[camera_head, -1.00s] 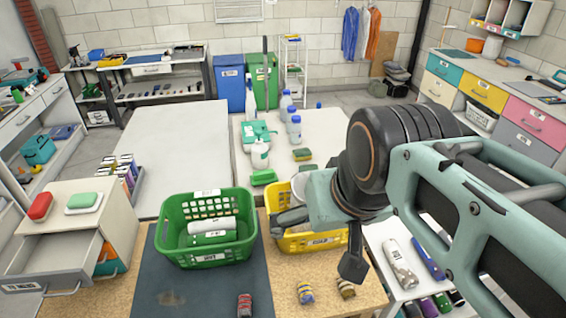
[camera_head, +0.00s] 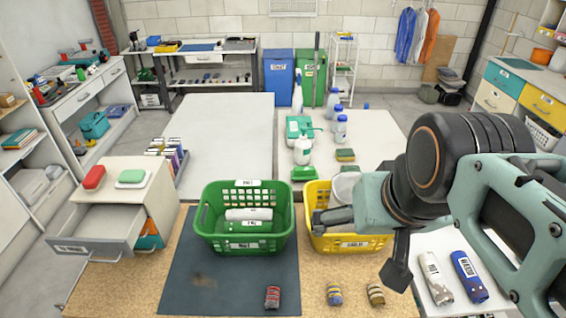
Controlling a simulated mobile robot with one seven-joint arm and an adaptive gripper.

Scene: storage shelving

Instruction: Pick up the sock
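Three small rolled bundles that look like socks lie in a row near the front edge of the workbench. One is red and grey (camera_head: 272,297), on the dark mat. One is blue and yellow (camera_head: 334,294) and one is brown and black (camera_head: 376,294), both on the bare board. I cannot tell which one the task means. My gripper (camera_head: 357,250) hangs above the bench at the yellow basket, its two fingers spread wide. No object shows between them. It is apart from the bundles and hides part of the yellow basket.
A green basket (camera_head: 206,217) with rolled items stands on the dark mat (camera_head: 185,285). A yellow basket (camera_head: 318,239) stands beside it. An open drawer (camera_head: 98,235) juts out at left. Bottles and a sponge (camera_head: 345,155) stand behind. Rolled items (camera_head: 434,279) lie on the right.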

